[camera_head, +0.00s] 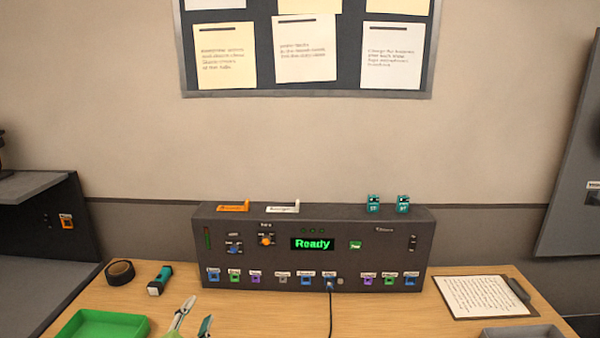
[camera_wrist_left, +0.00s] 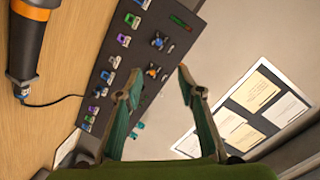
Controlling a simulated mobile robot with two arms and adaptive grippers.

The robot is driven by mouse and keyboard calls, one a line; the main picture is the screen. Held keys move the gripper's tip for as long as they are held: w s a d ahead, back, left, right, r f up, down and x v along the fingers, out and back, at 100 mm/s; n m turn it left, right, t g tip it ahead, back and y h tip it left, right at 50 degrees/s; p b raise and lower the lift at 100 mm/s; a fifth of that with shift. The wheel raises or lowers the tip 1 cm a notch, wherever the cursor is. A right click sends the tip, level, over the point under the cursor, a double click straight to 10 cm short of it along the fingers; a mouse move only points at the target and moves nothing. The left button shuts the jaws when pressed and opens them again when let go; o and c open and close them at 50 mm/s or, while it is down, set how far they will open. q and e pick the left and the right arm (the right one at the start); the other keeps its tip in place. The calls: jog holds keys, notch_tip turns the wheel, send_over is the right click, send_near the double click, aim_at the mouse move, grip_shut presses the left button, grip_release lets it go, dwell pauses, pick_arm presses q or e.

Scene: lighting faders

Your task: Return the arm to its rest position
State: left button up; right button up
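My left gripper (camera_head: 192,317) is at the bottom of the head view, left of centre, over the table in front of the console. Its two fingers are apart with nothing between them. In the left wrist view my left gripper (camera_wrist_left: 157,85) also shows open and empty, with the console behind it. The dark console (camera_head: 315,240) stands on the table with a green "Ready" display (camera_head: 312,244). It also shows tilted in the left wrist view (camera_wrist_left: 140,60). My right gripper is in neither view.
A green tray (camera_head: 105,324), a black tape roll (camera_head: 120,272) and a teal-and-black flashlight (camera_head: 160,280) lie left. A clipboard (camera_head: 485,296) and a grey tray (camera_head: 522,332) are right. A black cable (camera_head: 330,310) hangs from the console front. The table between cable and clipboard is clear.

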pick_arm(q)
jog(key=s+f+n+g, duration=0.35)
jog(key=s+f, duration=0.25)
jog(key=s, duration=0.3)
jog(key=s+f+n+g, duration=0.2)
jog(key=s+f+g, duration=0.2)
jog(key=s+f, duration=0.4)
jog(key=s+d+f+n+g, duration=0.1)
jog(key=s+n+g, duration=0.1)
jog(key=s, duration=0.7)
jog(key=s+d+f+n+g, duration=0.1)
jog(key=s+d+g, duration=0.15)
jog(key=s, duration=0.65)
jog(key=s+f+g+b, duration=0.25)
jog(key=f+b, duration=0.35)
jog(key=f, duration=2.8)
jog(key=s+a+f+b, duration=0.1)
jog(key=s+f+b, duration=0.1)
jog(key=s+f, duration=0.6)
jog(key=s+a+f+b, duration=0.2)
jog(key=s+f, duration=0.7)
jog(key=f, duration=0.1)
jog(key=shift+a+f+h, duration=0.3)
jog(key=shift+f, duration=0.1)
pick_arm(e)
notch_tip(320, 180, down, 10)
pick_arm(q)
jog(key=shift+g, duration=0.25)
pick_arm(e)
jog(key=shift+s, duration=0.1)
